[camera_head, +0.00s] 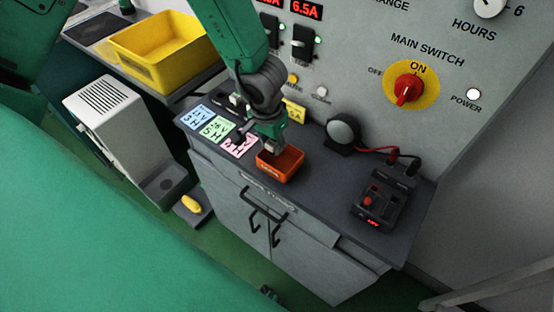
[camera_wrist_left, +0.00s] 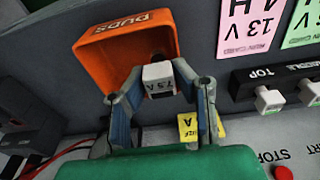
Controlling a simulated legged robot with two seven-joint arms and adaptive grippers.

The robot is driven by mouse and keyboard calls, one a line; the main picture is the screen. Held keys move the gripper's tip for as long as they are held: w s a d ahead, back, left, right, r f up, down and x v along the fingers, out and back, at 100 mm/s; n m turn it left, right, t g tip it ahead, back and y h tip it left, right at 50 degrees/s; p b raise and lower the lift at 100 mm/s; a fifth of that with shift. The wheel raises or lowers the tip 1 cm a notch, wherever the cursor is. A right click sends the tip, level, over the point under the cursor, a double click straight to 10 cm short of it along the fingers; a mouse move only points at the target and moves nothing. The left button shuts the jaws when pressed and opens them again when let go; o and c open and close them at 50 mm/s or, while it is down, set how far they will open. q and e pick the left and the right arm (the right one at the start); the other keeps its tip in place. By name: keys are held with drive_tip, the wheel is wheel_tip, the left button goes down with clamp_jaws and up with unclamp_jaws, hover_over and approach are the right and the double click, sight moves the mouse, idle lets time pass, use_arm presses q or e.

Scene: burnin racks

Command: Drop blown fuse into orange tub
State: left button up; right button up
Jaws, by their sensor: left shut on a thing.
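The orange tub (camera_head: 283,172) stands on the dark bench top below the panel. In the left wrist view the tub (camera_wrist_left: 105,45) shows a DUDS label. My left gripper (camera_head: 273,146) is at the tub's back edge, pointing down. In the wrist view my left gripper (camera_wrist_left: 160,88) is shut on a white fuse (camera_wrist_left: 158,74) with dark print, partly unreadable. The fuse overlaps the tub's opening in that view; its height over the tub cannot be told. The fuse is hard to make out in the head view. My right gripper is not in view.
Coloured cards (camera_head: 217,128) lie left of the tub. A yellow bin (camera_head: 165,50) sits on the far left bench. Bench between tub and tester is clear.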

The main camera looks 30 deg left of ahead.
use_arm(q)
drive_tip(key=shift+d, duration=0.35)
drive_tip(key=o, duration=1)
drive_tip(key=shift+a+f, duration=0.1)
drive_tip(key=shift+a, duration=0.6)
drive_tip(key=r, duration=0.7)
drive_tip(key=s+r, duration=0.1)
drive_tip(key=r, duration=0.2)
drive_tip(key=shift+s+d+r, duration=0.1)
drive_tip(key=shift+d+r, duration=0.2)
drive_tip(key=shift+r, duration=0.1)
drive_tip(key=shift+a+r, duration=0.45)
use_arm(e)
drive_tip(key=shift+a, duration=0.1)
use_arm(q)
drive_tip(key=shift+d, duration=0.25)
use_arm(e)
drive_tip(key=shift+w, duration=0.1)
